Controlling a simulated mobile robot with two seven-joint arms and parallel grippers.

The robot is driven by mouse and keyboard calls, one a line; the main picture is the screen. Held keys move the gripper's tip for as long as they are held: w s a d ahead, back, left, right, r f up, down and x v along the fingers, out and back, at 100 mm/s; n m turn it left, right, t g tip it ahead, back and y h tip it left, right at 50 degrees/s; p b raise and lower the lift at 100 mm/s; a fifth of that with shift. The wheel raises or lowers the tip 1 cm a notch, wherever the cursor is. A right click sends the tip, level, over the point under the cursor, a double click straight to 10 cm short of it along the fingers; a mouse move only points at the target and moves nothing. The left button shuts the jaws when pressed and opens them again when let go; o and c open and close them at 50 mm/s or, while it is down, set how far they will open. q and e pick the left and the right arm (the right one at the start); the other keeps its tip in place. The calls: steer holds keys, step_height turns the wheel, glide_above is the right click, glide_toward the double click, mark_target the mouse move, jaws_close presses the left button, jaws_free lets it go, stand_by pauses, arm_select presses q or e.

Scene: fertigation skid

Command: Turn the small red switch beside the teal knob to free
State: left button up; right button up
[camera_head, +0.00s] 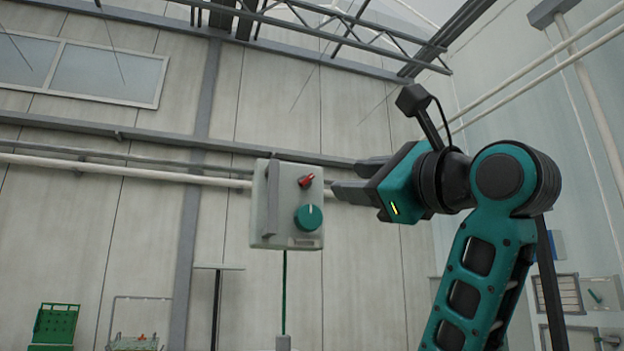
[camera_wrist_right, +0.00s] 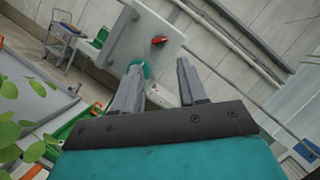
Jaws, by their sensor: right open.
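The small red switch (camera_head: 306,181) sits on the upper part of a pale control box (camera_head: 264,226), just above the round teal knob (camera_head: 308,217). In the right wrist view the red switch (camera_wrist_right: 159,41) shows beyond the fingers, and the teal knob (camera_wrist_right: 146,68) is partly hidden behind the left-hand finger. My right gripper (camera_head: 350,176) is open, with its fingers pointing left toward the box, just right of the switch. Nothing is between its fingers (camera_wrist_right: 160,80), and they appear apart from the switch. My left gripper is not in view.
A thin green post (camera_head: 284,290) runs below the box. A horizontal pipe (camera_head: 120,171) passes along the wall behind. A green crate (camera_head: 55,325) stands low at the left. In the wrist view a cart (camera_wrist_right: 60,42) and green leaves (camera_wrist_right: 25,100) show at the left.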

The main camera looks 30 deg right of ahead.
mark_target(309, 180)
steer(key=p+x, duration=0.2)
steer(key=x, duration=0.8)
steer(key=shift+w, duration=0.2)
steer(key=c, duration=0.8)
